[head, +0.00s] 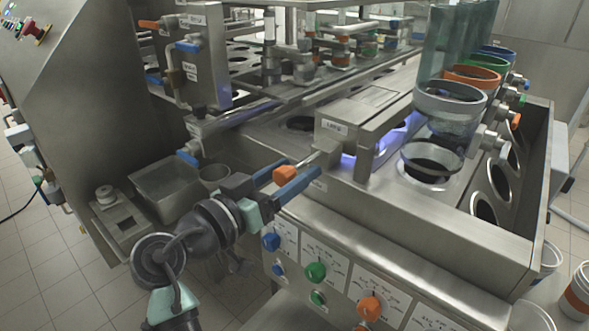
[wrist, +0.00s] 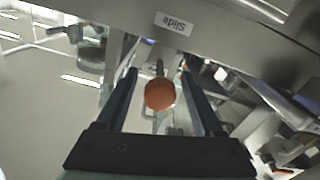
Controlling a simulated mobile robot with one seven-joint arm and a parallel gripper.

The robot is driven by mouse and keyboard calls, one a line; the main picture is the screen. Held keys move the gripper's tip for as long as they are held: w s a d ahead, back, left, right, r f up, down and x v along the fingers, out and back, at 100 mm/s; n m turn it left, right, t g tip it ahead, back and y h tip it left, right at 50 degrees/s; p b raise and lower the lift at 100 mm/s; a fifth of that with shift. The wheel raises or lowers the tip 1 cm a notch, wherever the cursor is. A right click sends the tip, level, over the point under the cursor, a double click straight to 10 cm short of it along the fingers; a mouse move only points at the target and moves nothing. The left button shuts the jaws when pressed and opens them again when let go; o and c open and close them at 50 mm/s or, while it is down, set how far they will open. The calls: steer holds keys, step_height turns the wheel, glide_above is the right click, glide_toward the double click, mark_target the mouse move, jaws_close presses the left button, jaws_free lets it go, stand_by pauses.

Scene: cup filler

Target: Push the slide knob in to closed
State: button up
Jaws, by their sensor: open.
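The slide knob is an orange ball (wrist: 160,93) on a thin metal rod, below a white "Slide" label (wrist: 173,24) in the wrist view. In the head view the orange knob (head: 286,175) sticks out at the near left side of the steel machine. My gripper (head: 303,167) is open around it, with one blue finger on each side. In the wrist view my gripper (wrist: 160,72) shows a gap between the knob and each finger, and the fingertips reach past the knob. How far the rod is pulled out is hard to tell.
Steel machine housing (head: 357,118) stands just beyond the knob. Below it is a front panel with blue, green and orange dials (head: 316,272). A blue-tipped valve handle (head: 187,157) and a steel basin (head: 165,187) are to the left. Cups (head: 449,100) stand at the right.

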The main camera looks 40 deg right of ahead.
steer(key=shift+d, duration=0.5)
jaws_close()
stand_by(1.2)
